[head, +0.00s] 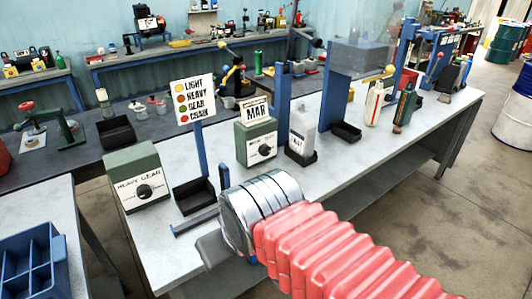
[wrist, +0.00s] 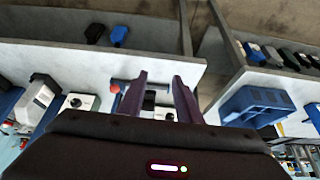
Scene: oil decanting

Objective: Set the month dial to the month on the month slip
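A green box (head: 254,132) with a black dial knob (head: 264,151) stands on the light workbench. The small lettering on its face is too small to read, so its setting cannot be told. A white month slip (head: 256,112) reading "MAR" stands on top of it. A second green box (head: 134,166) at the left reads "HEAVY GEAR" and has its own black knob (head: 145,191). My gripper (wrist: 160,88) shows two dark fingers apart in the wrist view, with nothing clearly held. In the head view, my arm hides most of it, in front of the bench.
A colour sign (head: 194,102) listing light, heavy, gear and chain rises by a black tray (head: 193,196). A white bottle (head: 300,136) stands right of the slip's box. A blue divided crate (head: 36,262) sits at the lower left. Bare bench top lies before the bottle.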

